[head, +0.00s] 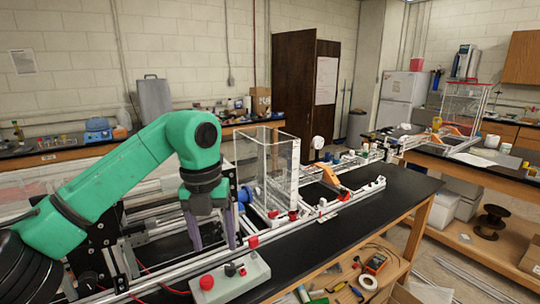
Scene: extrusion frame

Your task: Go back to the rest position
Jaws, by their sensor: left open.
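My left arm comes in from the left, green with dark joints. Its wrist points down, and my left gripper (213,244) hangs with two greyish-purple fingers spread apart and nothing seen between them. My right gripper is not in view.
A clear box (267,172) stands on the frame, close right of my left gripper. A control box (231,279) with a red button sits just below the fingers. The black benchtop (370,225) is bare to the right. Tools lie on a lower shelf.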

